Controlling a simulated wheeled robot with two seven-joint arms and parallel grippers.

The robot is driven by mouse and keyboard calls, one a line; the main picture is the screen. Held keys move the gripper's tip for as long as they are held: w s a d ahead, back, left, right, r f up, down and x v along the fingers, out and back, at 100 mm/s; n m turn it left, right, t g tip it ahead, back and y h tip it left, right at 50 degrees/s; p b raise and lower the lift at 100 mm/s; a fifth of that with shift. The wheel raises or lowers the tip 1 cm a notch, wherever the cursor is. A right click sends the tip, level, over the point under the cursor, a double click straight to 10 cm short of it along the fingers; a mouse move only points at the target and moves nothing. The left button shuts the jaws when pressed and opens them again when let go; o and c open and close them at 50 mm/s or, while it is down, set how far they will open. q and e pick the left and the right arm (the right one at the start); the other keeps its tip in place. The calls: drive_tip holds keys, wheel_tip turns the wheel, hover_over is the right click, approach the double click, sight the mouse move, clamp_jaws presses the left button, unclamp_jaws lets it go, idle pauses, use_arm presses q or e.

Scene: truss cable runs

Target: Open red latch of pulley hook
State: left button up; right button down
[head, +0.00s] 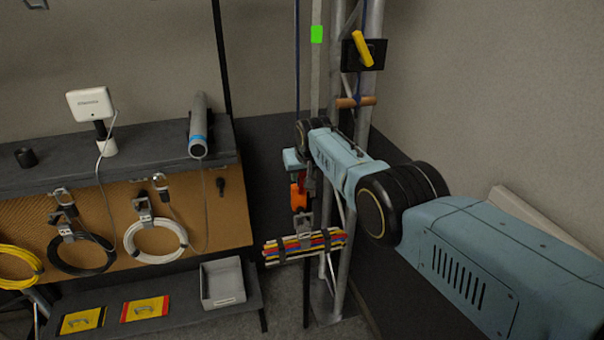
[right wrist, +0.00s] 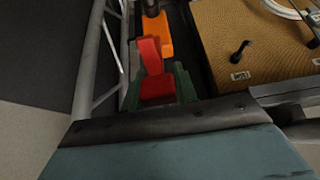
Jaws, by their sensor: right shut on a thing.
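The pulley hook has an orange body (head: 298,198) and hangs beside the metal truss. A bundle of coloured cables (head: 304,246) hangs below it from a metal clamp. My right gripper (head: 304,178) reaches in from the right at the hook and partly hides it. In the right wrist view the red latch (right wrist: 151,56) sits in front of the orange body (right wrist: 157,33). Its near red end lies between the dark green fingers of my right gripper (right wrist: 158,86), which is shut on it. I cannot tell how far the latch is open. My left gripper is not in view.
The truss (head: 343,262) stands right behind the hook. A yellow-handled device (head: 362,48) is mounted higher on it. At left, a workbench (head: 60,176) has cable coils on its brown front panel. A grey bin (head: 222,283) stands on the lower shelf.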

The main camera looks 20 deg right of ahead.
drive_tip(key=shift+w+r, duration=0.15)
drive_tip(key=shift+r, duration=0.05)
idle(0.3)
drive_tip(key=c, duration=1.4)
unclamp_jaws()
drive_tip(key=o, duration=0.3)
drive_tip(key=shift+w+f, duration=0.1)
drive_tip(key=shift+f, duration=0.1)
drive_tip(key=shift+s+r+p, duration=0.2)
drive_tip(key=shift+r+p, duration=0.15)
drive_tip(key=shift+p, duration=0.35)
drive_tip(key=p+v, duration=0.2)
drive_tip(key=p, duration=0.2)
drive_tip(key=shift+s+r, duration=0.15)
drive_tip(key=shift+r, duration=0.15)
drive_tip(key=shift+s+r, duration=0.15)
drive_tip(key=shift+s, duration=0.05)
drive_tip(key=shift+v, duration=4.8)
